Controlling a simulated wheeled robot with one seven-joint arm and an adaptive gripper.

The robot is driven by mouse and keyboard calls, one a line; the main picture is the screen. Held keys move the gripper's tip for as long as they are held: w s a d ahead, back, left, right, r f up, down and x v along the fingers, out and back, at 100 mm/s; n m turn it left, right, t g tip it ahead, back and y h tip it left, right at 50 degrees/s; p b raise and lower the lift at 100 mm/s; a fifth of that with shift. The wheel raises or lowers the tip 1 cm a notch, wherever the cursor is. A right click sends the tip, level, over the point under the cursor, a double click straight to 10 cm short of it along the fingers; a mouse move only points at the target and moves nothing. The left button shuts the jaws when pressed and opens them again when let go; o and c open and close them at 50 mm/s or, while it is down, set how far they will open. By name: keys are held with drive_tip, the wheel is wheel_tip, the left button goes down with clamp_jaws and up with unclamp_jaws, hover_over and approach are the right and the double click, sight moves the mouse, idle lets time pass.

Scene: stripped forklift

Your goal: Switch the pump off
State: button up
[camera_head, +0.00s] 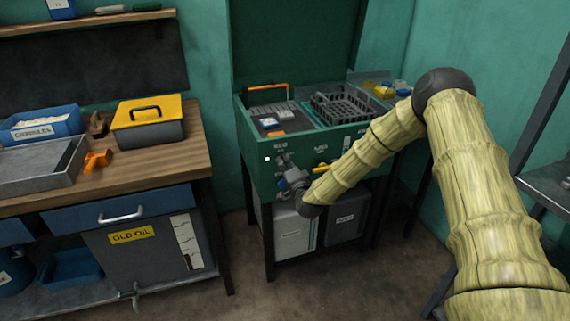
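A green parts-washer cabinet (256,178) stands on dark legs against the back wall. Its front panel has small white labels, too small to read. A small bright white spot (267,158) shows at the panel's left side and looks like a lit lamp. A yellow lever (321,168) sits further right on the panel. My gripper (283,159) is at the front panel, just right of the white spot, with its fingers pointing up and left. I cannot tell whether it touches the panel. A pump switch is not clearly visible; my gripper hides part of the panel.
A wooden bench (190,165) with a yellow-lidded box (148,113) and an orange tool (97,161) is at left. A grey basket (343,108) sits on the washer's top. Light and dark containers stand below. Floor is clear between bench and washer.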

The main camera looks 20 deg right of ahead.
drive_tip(key=shift+w, duration=0.35)
drive_tip(key=shift+c, duration=0.2)
clamp_jaws()
